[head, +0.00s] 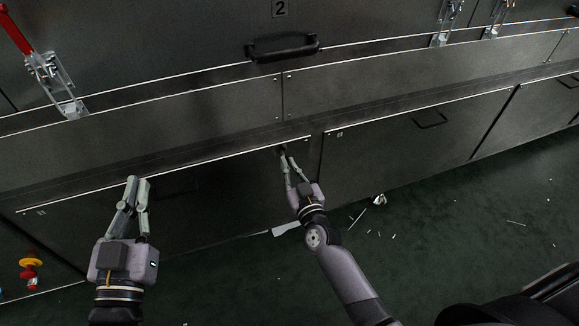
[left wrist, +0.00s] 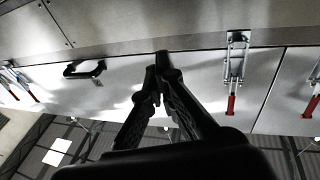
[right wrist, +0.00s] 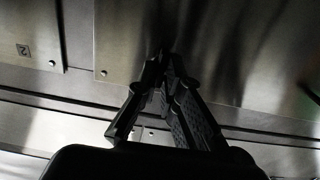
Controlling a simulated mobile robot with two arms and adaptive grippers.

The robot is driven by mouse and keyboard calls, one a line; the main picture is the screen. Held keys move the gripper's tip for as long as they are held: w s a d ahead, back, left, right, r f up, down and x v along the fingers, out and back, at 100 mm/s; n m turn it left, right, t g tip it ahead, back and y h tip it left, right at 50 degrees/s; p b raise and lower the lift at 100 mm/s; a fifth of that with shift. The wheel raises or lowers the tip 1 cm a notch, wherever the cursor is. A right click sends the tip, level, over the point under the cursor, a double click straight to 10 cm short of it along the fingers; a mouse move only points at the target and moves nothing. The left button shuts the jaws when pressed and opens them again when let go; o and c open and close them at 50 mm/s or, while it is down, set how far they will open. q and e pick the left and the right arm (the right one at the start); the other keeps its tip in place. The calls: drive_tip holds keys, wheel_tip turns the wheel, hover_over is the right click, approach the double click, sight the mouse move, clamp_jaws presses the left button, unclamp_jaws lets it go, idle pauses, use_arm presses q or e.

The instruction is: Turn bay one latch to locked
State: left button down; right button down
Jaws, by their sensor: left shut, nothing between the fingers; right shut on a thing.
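The bay one latch appears as a small dark knob (head: 281,149) at the upper right corner of the lower left panel (head: 215,200). My right gripper (head: 286,159) has its fingertips at this knob and is shut on it. In the right wrist view the closed fingers (right wrist: 164,65) reach the metal face, and they hide the latch, so its turned position cannot be told. My left gripper (head: 137,184) is shut and empty in front of the same panel, near its top edge. Its closed fingers also show in the left wrist view (left wrist: 161,62).
A neighbouring lower panel (head: 400,145) with a black handle lies to the right. A red-handled toggle clamp (head: 55,85) and a large black handle (head: 283,46) sit above. A red stop button (head: 30,268) is at the lower left. White scraps (head: 379,199) litter the green floor.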

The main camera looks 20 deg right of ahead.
use_arm(q)
wheel_tip(320, 180, down, 8)
drive_tip(key=s+a+g+y+p, duration=0.1)
drive_tip(key=g+y+p, duration=0.1)
drive_tip(key=g, duration=0.3)
drive_tip(key=shift+w+d+r+t+h+b, duration=0.1)
drive_tip(key=shift+w+r+t+h+b, duration=0.1)
drive_tip(key=shift+r+t, duration=0.4)
drive_tip(key=shift+w+d+r+t+h+b, duration=0.1)
drive_tip(key=shift+w+r+t+h+b, duration=0.2)
drive_tip(key=shift+r, duration=0.55)
drive_tip(key=shift+d+r+t+h+b, duration=0.1)
drive_tip(key=shift+r+t, duration=0.4)
drive_tip(key=shift+r, duration=0.25)
use_arm(e)
drive_tip(key=shift+d+f+m, duration=0.1)
drive_tip(key=shift+f+m, duration=0.05)
drive_tip(key=shift+m, duration=4.4)
drive_tip(key=shift+d+f+m, duration=0.1)
drive_tip(key=shift+m, duration=4.45)
drive_tip(key=c, duration=1.7)
unclamp_jaws()
